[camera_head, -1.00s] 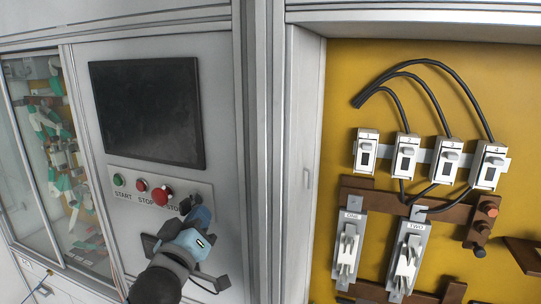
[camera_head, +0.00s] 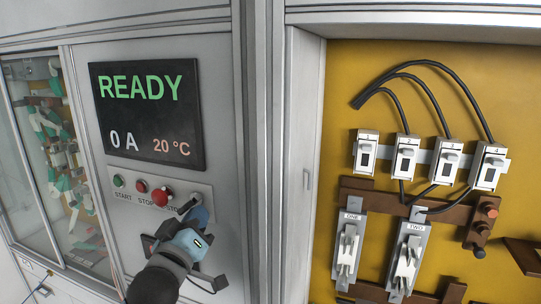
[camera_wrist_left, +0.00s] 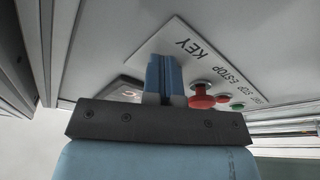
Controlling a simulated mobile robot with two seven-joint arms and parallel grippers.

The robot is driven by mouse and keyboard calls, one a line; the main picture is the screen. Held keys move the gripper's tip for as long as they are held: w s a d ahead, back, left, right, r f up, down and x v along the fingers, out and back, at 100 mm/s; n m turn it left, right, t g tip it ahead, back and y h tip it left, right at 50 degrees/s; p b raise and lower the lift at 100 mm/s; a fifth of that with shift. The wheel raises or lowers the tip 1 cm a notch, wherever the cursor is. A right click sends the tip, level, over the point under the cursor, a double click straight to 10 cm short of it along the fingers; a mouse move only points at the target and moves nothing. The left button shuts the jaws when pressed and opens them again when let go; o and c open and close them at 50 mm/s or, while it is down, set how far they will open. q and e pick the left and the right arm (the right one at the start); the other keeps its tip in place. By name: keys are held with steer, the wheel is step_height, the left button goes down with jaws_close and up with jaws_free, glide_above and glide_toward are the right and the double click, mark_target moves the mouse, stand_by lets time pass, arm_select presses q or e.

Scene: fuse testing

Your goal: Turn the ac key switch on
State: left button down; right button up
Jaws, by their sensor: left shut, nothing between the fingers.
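The key switch (camera_head: 188,204) is at the right end of the control panel, right of the red e-stop button. It shows as a small grey part directly at the tip of my left gripper (camera_head: 196,215). The gripper is shut with nothing held between its fingers. In the left wrist view the shut blue fingers (camera_wrist_left: 165,78) reach up to the panel below the KEY label (camera_wrist_left: 187,47) and hide much of the area there. Whether they touch the key cannot be told. The display (camera_head: 148,116) above is lit and reads READY, 0 A and 20 °C. My right gripper is not in view.
A red e-stop button (camera_head: 162,196), a red stop button (camera_head: 142,186) and a green start button (camera_head: 118,181) sit left of the key. A yellow board (camera_head: 353,70) with several switches and black cables is at the right. A glass-fronted cabinet is at the left.

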arm_select(q)
steer(key=shift+a+f, duration=0.15)
steer(key=shift+a, duration=0.05)
steer(key=shift+f, duration=0.15)
steer(key=v, duration=0.6)
steer(key=shift+a+r, duration=0.2)
steer(key=shift+r, duration=0.2)
step_height(320, 180, down, 12)
steer(key=s+m+g, duration=0.1)
steer(key=g, duration=0.1)
steer(key=s+a+f+m+g, duration=0.1)
steer(key=s+f+g, duration=0.1)
steer(key=s+f, duration=0.5)
steer(key=s+a+f+m+g+y, duration=0.1)
steer(key=s+f, duration=0.5)
steer(key=f, duration=0.8)
steer(key=s+a+f+m+g, duration=0.2)
steer(key=s+f+m+g, duration=0.1)
steer(key=s+f, duration=0.4)
step_height(320, 180, down, 4)
steer(key=shift+s+r+g+y, duration=0.2)
steer(key=shift+s+g+y, duration=0.2)
steer(key=shift+g, duration=0.2)
